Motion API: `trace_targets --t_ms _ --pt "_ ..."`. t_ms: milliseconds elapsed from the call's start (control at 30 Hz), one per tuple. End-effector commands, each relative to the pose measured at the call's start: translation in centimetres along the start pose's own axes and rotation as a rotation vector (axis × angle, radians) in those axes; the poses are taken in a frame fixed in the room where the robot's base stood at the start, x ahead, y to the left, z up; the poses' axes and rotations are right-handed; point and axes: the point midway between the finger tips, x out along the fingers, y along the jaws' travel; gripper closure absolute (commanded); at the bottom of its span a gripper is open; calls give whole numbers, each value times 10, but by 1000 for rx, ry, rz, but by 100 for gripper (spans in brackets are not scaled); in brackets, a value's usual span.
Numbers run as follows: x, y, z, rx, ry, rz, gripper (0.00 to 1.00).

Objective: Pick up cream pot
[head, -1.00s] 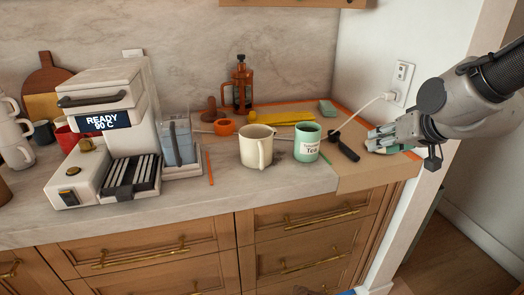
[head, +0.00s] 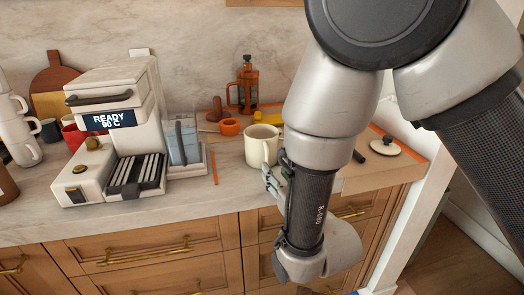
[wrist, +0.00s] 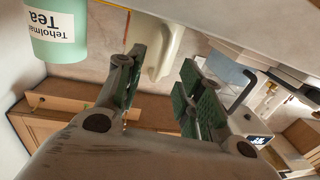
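The cream pot (head: 259,146), a pale jug-like vessel with a handle, stands on the counter in the middle of the head view. My gripper (head: 276,177) is in front of it at the counter's front edge, partly overlapping its lower right side. In the wrist view, which is upside down, the cream pot (wrist: 168,42) shows beyond and between the two green-padded fingers. My gripper (wrist: 160,82) is open there, with a wide gap and nothing clamped. The pot's right side is partly hidden by my arm in the head view.
A green tea canister (wrist: 58,28) stands beside the pot; my arm hides it in the head view. An orange bowl (head: 228,127) and French press (head: 245,85) are behind. A coffee machine (head: 115,110) stands left. A pale lid-like disc (head: 386,148) lies right.

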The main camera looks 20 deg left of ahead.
Motion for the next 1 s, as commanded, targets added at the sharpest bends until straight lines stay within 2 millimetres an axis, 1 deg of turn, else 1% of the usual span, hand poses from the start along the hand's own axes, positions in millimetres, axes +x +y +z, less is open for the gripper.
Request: trace_targets --t_ms 200,300,400,567,600,667,700,800,1000 --pt "35 -2 -2 2 1 2 63" --pt "45 -3 -2 2 1 1 63" --pt "49 -2 -2 1 -1 1 63" --pt "49 -3 -2 1 -1 0 63" --pt "49 -3 -2 1 -1 0 66" --pt "49 -3 -2 1 -1 0 77" --pt "49 -3 -2 1 -1 0 85" --pt "49 -3 -2 1 -1 0 100" --pt "49 -3 -3 1 2 0 100"
